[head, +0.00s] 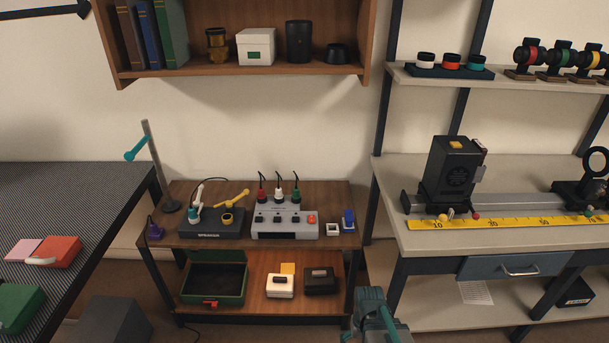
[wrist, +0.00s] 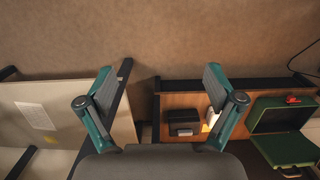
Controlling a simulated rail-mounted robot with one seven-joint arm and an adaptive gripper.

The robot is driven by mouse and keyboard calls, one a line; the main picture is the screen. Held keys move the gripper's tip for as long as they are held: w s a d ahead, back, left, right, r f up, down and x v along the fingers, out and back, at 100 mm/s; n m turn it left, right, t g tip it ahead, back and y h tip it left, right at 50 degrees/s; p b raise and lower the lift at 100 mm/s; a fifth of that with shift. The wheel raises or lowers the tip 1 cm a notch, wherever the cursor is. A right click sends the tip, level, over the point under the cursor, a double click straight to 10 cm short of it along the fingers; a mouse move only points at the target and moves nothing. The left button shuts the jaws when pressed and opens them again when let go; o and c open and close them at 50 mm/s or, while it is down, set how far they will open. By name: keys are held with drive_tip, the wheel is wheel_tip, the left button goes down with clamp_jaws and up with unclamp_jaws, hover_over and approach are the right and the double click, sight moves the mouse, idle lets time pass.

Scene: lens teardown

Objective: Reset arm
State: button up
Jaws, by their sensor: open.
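My gripper (wrist: 157,78) is open in the wrist view, its two teal and grey fingers spread wide with nothing between them. Brown floor and the gap between two pieces of furniture show behind the fingers. In the head view, a teal and grey part of my arm shows at the bottom, just right of the small wooden cart (head: 180,218). The fingers cannot be made out clearly there.
The cart's lower shelf holds an open green case (head: 213,283), a white box (head: 280,286) and a black box (head: 321,280). The optics bench (head: 430,238) with a drawer (head: 515,266) stands right, a dark patterned table (head: 75,195) left. Floor beyond my fingers is clear.

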drive_tip(key=s+f+g, duration=0.2)
drive_tip(key=s+f, duration=0.4)
drive_tip(key=s, duration=0.6)
drive_tip(key=s+f+g+p, duration=0.1)
drive_tip(key=s+f+g, duration=0.2)
drive_tip(key=s, duration=1)
wheel_tip(320, 180, down, 3)
drive_tip(key=shift+f+g, duration=0.15)
drive_tip(key=shift+g, duration=0.15)
